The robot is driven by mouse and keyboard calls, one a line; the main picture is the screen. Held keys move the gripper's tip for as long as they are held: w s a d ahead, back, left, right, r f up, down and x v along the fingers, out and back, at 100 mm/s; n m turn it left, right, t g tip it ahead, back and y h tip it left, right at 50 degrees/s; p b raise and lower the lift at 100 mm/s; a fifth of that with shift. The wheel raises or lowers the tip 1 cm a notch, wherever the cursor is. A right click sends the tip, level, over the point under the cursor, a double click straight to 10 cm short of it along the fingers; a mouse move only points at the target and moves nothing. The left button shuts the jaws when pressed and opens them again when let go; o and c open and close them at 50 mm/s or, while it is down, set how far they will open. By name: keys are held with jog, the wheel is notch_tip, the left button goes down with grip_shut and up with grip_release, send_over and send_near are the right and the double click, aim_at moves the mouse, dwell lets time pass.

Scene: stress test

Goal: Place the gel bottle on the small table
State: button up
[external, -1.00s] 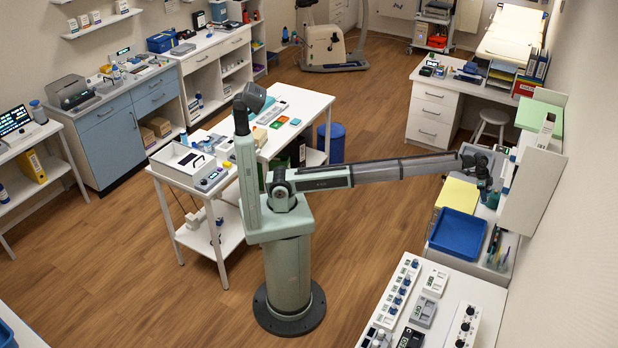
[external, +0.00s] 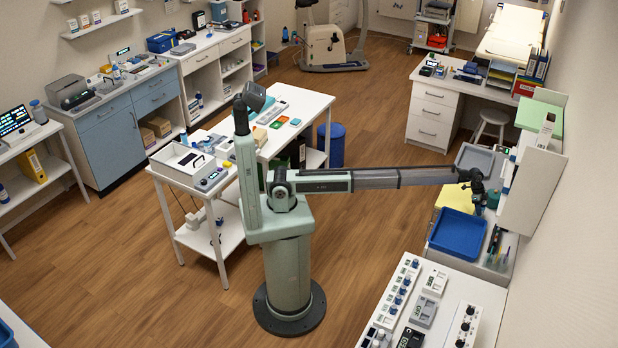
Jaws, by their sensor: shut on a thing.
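My gripper (external: 478,187) is at the far end of my outstretched arm, at the right, over the back part of the right-hand counter. It is shut on a small, dark bluish thing that I take to be the gel bottle, though it is too small and too covered by the gripper to make out. A white small table (external: 178,178) with a lower shelf stands left of my base, far from my gripper.
Near my gripper are a blue tray (external: 458,234), a yellow folder (external: 456,194), a grey tray (external: 476,157), a teal round thing (external: 493,200) and a white upright panel (external: 530,190). A longer white table (external: 312,104) adjoins the small table. Open wooden floor (external: 385,240) lies between.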

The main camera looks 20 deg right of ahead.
jog(key=shift+f, duration=0.1)
jog(key=o, duration=1.1)
jog(key=v, duration=1.2)
jog(key=shift+s, duration=0.1)
jog(key=shift+c, duration=0.2)
